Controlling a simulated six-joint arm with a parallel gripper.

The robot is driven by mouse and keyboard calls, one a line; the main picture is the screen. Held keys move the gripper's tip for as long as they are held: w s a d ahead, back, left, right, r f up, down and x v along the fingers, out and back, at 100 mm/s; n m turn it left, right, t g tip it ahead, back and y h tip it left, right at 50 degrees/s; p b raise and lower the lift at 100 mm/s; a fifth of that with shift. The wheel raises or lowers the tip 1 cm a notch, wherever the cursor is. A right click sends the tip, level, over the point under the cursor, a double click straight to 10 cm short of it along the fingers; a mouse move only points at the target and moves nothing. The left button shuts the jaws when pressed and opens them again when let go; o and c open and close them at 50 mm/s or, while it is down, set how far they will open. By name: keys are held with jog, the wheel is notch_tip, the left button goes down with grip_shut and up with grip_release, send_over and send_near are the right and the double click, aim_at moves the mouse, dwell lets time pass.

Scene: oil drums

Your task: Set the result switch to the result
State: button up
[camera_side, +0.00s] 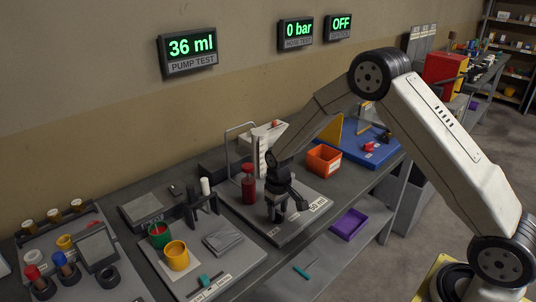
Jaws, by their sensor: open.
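My gripper (287,209) points down, open, over the front of a grey plate (277,237). A white labelled strip (312,207) lies just to its right on the plate's front edge. The gripper hides whatever is directly beneath it, so I cannot tell if it touches a switch. Another labelled strip with a small teal block (205,281) is on the front of the left plate; its lettering is too small to read. The pump test display (188,48) reads 36 ml, the hose test display (296,32) 0 bar, and a third display (339,27) OFF.
A red bottle (248,186) stands close left of my gripper. An orange bin (324,160) is to the right. A purple tray (349,224) is on the lower shelf; a teal tool (305,271) lies at the front.

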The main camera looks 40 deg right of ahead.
grip_shut()
jog(key=shift+m, duration=0.4)
jog(key=m, duration=0.4)
jog(key=shift+m, duration=2.1)
grip_release()
